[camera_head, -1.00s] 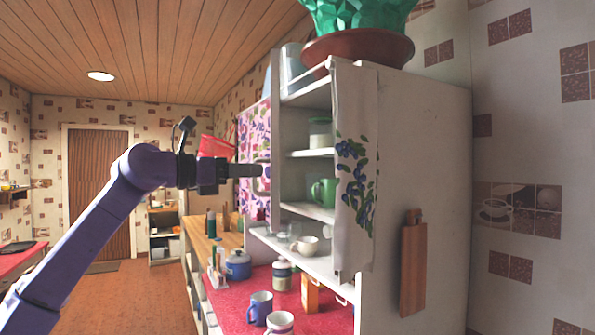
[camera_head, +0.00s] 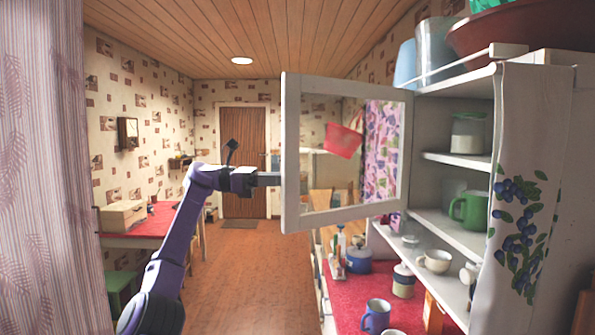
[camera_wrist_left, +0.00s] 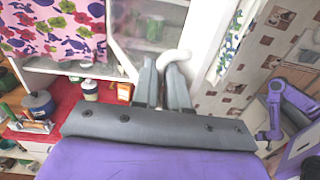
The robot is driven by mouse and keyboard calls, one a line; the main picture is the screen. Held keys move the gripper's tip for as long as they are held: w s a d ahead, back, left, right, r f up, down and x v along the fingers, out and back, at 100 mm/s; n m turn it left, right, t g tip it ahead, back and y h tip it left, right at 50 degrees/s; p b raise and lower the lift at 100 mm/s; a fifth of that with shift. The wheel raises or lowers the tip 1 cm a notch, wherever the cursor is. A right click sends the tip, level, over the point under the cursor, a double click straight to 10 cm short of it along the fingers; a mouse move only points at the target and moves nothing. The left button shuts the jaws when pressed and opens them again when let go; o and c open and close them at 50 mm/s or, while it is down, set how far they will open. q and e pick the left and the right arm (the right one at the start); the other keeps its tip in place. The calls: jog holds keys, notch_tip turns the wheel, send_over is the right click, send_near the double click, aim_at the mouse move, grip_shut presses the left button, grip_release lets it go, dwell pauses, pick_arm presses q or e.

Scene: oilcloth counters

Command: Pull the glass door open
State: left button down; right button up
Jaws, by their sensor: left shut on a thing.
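The glass door (camera_head: 293,155) has a white frame and a clear pane. It stands open, swung out to the left of the white cabinet, whose shelves show uncovered at the right. My left gripper (camera_head: 272,179) reaches the outer edge of the door from the left. In the left wrist view its fingers (camera_wrist_left: 163,82) are shut on the pale curved door handle (camera_wrist_left: 174,56). The handle is mostly hidden by the door frame in the head view. My right gripper is not seen.
The cabinet shelves hold a green mug (camera_head: 468,208) and a jar (camera_head: 468,132). Below the door, a red counter (camera_head: 352,297) bears a blue pot (camera_head: 358,258) and a blue mug (camera_head: 376,316). A red table (camera_head: 150,228) stands at the left. The floor between is clear.

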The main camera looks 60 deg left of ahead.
pick_arm(q)
jog(key=shift+r+h, duration=0.3)
jog(key=c, duration=1.2)
grip_release()
jog(key=shift+w+d+m, duration=0.15)
jog(key=shift+w+m, duration=0.05)
jog(key=shift+m, duration=0.1)
jog(key=shift+w+d+g, duration=0.2)
jog(key=shift+g, duration=0.1)
jog(key=shift+a, duration=0.2)
